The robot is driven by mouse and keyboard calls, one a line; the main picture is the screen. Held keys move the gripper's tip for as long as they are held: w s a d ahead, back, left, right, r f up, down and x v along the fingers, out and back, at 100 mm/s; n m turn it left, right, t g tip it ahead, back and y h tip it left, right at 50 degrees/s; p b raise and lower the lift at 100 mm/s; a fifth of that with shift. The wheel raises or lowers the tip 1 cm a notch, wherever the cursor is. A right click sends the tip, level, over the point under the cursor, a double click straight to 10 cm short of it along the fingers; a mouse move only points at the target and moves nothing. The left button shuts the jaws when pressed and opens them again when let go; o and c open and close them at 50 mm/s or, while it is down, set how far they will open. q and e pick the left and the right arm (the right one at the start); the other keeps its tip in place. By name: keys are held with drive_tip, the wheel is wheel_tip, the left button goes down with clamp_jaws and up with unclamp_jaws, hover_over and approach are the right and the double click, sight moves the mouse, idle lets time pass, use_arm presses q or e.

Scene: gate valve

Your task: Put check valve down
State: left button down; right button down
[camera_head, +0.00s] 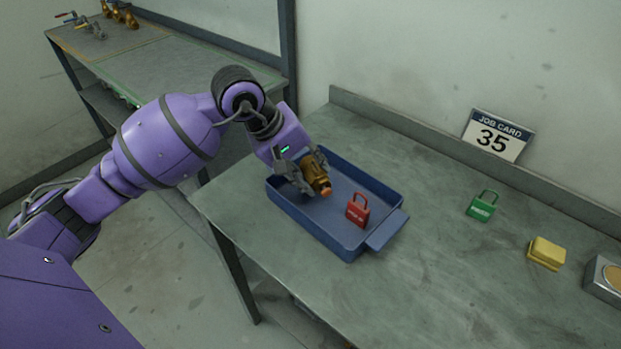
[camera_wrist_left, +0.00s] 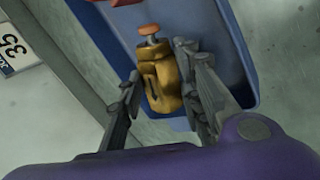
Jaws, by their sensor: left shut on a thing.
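The check valve (camera_head: 318,176) is a brass body with an orange-red end. My left gripper (camera_head: 308,174) is shut on it, over the left part of the blue tray (camera_head: 347,241). In the left wrist view the valve (camera_wrist_left: 162,88) sits between the two dark fingers (camera_wrist_left: 158,95), its orange end pointing away. The tray (camera_wrist_left: 222,20) shows behind it. I cannot tell whether the valve touches the tray floor. My right gripper is not in view.
A red padlock (camera_head: 358,210) stands in the tray, right of the valve. A green padlock (camera_head: 482,206), a yellow block (camera_head: 546,253) and a job card reading 35 (camera_head: 497,136) are further right on the bench (camera_head: 440,270). Another bench (camera_head: 140,60) holds brass fittings at the back left.

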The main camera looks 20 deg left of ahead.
sight(307, 176)
use_arm(q)
drive_tip(key=shift+w+f, duration=0.2)
drive_tip(key=shift+f, duration=1.5)
drive_tip(key=shift+a+f, duration=0.1)
drive_tip(key=shift+f, duration=0.15)
drive_tip(key=c, duration=1.3)
unclamp_jaws()
drive_tip(key=shift+s, duration=0.1)
drive_tip(key=shift+o, duration=0.2)
drive_tip(key=shift+r, duration=0.3)
drive_tip(key=v, duration=1.1)
drive_tip(key=shift+s+r, duration=0.15)
drive_tip(key=shift+r, duration=0.15)
